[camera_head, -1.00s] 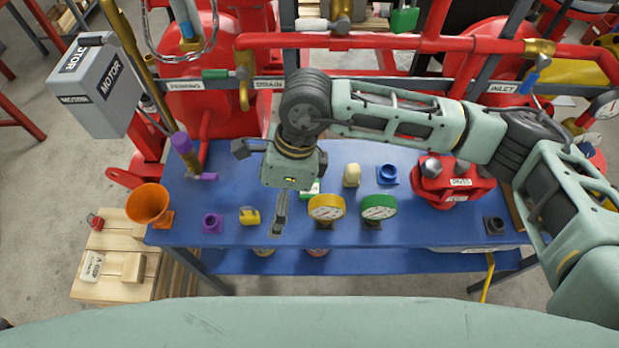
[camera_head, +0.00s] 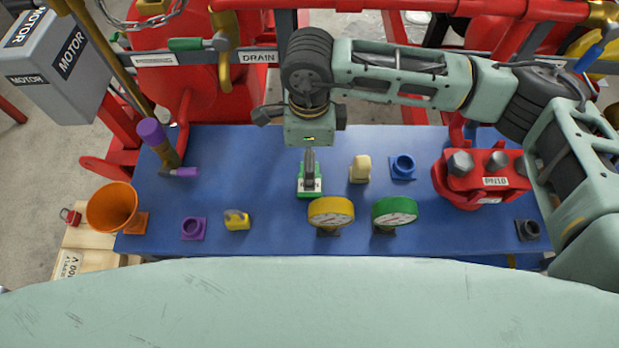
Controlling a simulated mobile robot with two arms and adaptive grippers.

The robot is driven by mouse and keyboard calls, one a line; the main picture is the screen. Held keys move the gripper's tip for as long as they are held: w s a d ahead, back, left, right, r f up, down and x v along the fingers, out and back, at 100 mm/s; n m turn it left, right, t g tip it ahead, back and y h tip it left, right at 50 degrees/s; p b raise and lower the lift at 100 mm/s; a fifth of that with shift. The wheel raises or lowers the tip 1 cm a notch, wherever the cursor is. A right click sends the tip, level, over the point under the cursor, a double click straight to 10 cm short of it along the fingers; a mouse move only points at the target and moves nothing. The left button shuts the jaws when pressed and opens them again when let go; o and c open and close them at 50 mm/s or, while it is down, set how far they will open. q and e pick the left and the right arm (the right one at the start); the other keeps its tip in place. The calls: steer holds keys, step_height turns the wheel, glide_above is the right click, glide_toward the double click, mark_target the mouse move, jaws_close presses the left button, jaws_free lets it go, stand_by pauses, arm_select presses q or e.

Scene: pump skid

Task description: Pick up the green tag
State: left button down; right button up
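The green tag (camera_head: 310,190), with a white label on it, is on the blue table near the middle. My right gripper (camera_head: 309,172) points down at it from behind, and its grey finger overlaps the tag's upper part in the picture. The finger hides part of the tag. I cannot tell whether the finger touches it, or how far the fingers are apart. My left gripper is not in view.
Yellow (camera_head: 331,212) and green (camera_head: 394,212) gauges stand just in front and to the right. A cream block (camera_head: 360,169) and a blue fitting (camera_head: 403,167) are right of the tag. A red flanged part (camera_head: 481,180) is further right. An orange funnel (camera_head: 112,207) stands left.

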steer(key=shift+f, duration=0.4)
steer(key=shift+s+f+p, duration=0.15)
steer(key=shift+f+p, duration=0.2)
steer(key=shift+f, duration=0.05)
step_height(320, 180, down, 5)
steer(key=p, duration=0.2)
steer(key=shift+s+f+p, duration=0.1)
steer(key=shift+f+p, duration=0.1)
steer(key=shift+p, duration=0.15)
steer(key=shift+f, duration=0.25)
steer(key=shift+c, duration=0.6)
steer(key=c, duration=1.1)
